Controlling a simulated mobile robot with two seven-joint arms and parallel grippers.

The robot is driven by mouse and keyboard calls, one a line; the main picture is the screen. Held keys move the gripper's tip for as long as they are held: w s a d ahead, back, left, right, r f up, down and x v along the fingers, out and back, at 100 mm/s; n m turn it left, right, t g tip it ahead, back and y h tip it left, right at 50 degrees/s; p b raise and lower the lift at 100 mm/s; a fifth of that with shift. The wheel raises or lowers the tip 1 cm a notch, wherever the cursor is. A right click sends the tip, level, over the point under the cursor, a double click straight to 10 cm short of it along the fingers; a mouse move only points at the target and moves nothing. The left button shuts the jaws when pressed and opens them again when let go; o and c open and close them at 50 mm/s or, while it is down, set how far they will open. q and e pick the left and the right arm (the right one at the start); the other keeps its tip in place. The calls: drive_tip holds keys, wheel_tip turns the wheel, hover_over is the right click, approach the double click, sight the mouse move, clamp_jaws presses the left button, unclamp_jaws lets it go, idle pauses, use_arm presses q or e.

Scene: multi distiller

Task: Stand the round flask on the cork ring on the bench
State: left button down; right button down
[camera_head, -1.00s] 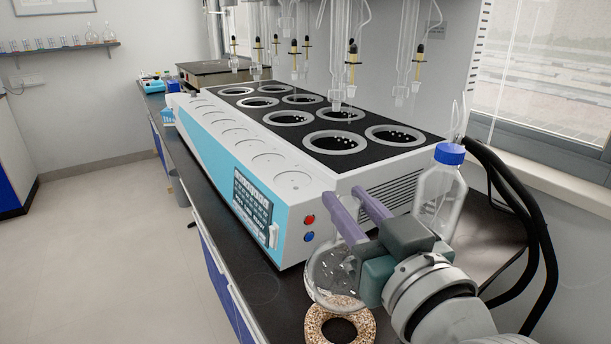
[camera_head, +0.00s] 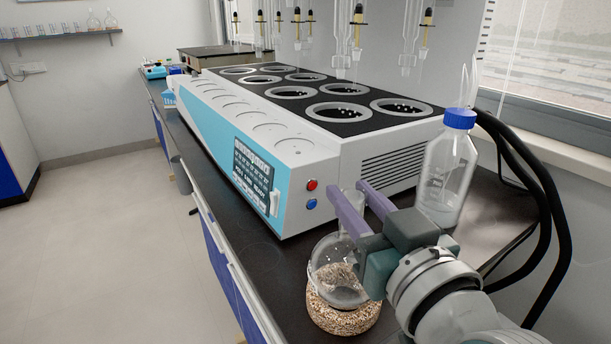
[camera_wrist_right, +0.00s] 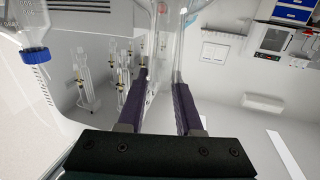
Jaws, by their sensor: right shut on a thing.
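The clear round flask (camera_head: 336,261) is upright at the front of the bench, in line with the speckled cork ring (camera_head: 343,318). Its round bottom appears to sit in the ring's opening; I cannot tell whether its full weight rests there. My right gripper (camera_head: 352,207) is shut on the flask's neck, its purple fingers on either side. In the right wrist view the two fingers (camera_wrist_right: 162,95) stand on either side of the clear glass neck (camera_wrist_right: 165,45). My left gripper is in neither view.
The white and blue distiller (camera_head: 300,150) stands just behind the flask. A clear bottle with a blue cap (camera_head: 446,170) stands to the right of the gripper, with black hoses (camera_head: 545,215) beyond it. Bare dark bench (camera_head: 262,262) lies left of the ring.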

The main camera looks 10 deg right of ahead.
drive_tip(key=shift+s+f, duration=0.1)
drive_tip(key=shift+f, duration=0.25)
idle(0.5)
drive_tip(key=c, duration=0.5)
unclamp_jaws()
drive_tip(key=s+d, duration=0.1)
drive_tip(key=s, duration=0.9)
drive_tip(key=shift+p, duration=0.35)
drive_tip(key=shift+w, duration=0.1)
